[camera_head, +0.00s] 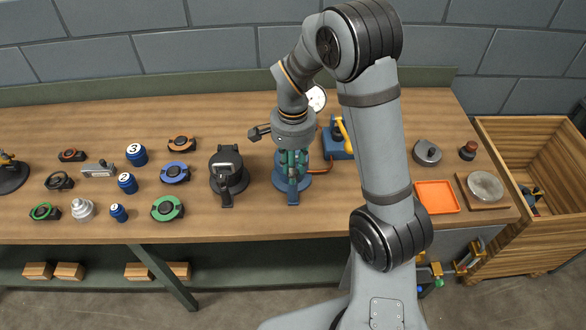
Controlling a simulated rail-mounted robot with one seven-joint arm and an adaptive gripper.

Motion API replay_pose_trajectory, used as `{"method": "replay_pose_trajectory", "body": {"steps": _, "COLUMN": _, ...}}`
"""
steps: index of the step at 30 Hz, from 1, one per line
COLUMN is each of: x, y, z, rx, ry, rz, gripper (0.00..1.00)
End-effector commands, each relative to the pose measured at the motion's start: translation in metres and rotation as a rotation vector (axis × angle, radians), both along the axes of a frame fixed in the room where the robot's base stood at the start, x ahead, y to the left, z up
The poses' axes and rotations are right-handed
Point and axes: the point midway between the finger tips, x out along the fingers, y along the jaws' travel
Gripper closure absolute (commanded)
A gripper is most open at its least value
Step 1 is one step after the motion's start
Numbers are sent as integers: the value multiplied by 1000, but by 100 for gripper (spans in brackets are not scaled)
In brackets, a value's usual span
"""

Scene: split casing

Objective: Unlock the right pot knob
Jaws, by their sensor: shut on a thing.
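A blue pot-like casing (292,198) stands on the workbench, right of a black pot (228,182) with a handle at its front. My gripper (292,162) points down over the blue casing. It is shut on the right pot knob at the top of the casing, but its fingers and wrist hide most of the knob. I cannot tell from this view how far the knob is turned.
Several coloured discs and blue numbered canisters (136,155) lie to the left. A blue device with a yellow handle (338,142) stands close behind to the right. An orange tray (437,197) and wooden crate (539,240) are farther right.

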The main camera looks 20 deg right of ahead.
Motion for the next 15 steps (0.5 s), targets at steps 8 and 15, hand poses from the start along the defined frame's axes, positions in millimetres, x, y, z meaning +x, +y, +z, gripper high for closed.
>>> {"method": "replay_pose_trajectory", "body": {"steps": 8, "x": 1, "y": 0, "z": -2, "rx": 0, "ry": -1, "rz": 240, "gripper": 100}}
{"method": "replay_pose_trajectory", "body": {"steps": 15, "x": 0, "y": 0, "z": -1, "rx": 0, "ry": -1, "rz": 468, "gripper": 100}}
